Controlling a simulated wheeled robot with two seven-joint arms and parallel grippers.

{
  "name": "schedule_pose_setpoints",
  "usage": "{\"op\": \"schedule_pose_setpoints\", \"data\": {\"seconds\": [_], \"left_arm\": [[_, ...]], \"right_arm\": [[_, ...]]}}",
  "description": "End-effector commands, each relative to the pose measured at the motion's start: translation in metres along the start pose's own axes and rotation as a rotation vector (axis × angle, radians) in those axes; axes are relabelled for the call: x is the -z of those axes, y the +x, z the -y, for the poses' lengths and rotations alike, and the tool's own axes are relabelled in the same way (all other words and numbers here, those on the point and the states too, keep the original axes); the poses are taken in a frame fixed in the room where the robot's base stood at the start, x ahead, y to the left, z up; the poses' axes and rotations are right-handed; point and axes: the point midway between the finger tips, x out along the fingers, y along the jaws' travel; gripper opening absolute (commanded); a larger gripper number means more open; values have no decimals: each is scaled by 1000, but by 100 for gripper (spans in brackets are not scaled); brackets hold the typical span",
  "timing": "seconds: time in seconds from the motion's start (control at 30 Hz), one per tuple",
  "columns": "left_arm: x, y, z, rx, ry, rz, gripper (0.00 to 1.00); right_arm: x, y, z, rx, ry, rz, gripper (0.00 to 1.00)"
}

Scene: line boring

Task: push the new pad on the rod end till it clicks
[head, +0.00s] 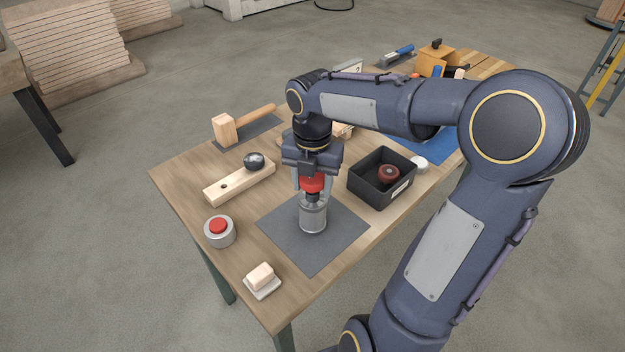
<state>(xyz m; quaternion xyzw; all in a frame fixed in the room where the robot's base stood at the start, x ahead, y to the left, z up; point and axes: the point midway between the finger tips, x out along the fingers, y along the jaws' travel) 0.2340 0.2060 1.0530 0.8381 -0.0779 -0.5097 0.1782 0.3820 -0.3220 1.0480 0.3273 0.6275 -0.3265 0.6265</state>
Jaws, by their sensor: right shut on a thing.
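My right gripper (312,185) points straight down over the table and is shut on a red pad (312,182). The pad is directly above a grey metal cylinder (313,216), which stands upright on a dark grey mat (287,235). The rod end is mostly hidden by the gripper and pad, so I cannot tell whether the pad is seated on it. A darker red, round pad (389,174) lies in a black open box (372,190) to the right. My left gripper is not in view.
A wooden bar (235,185) with a dark ball, a mallet (226,128), and a pale block (261,274) on a small white base are nearby. A wooden box (432,62) stands at the back.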

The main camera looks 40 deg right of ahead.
Motion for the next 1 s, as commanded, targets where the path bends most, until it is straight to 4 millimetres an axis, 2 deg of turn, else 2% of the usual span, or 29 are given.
{"op": "schedule_pose_setpoints", "data": {"seconds": [0.43, 0.47, 0.63, 1.0], "left_arm": [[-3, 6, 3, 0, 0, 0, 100], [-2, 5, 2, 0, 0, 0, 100], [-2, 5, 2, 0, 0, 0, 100], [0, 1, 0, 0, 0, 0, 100]], "right_arm": [[0, 12, 0, 0, -1, 0, 27], [0, 11, 0, -1, 0, 1, 53], [0, 11, 0, 0, 0, 0, 75], [0, 6, 0, 0, 0, 0, 75]]}}
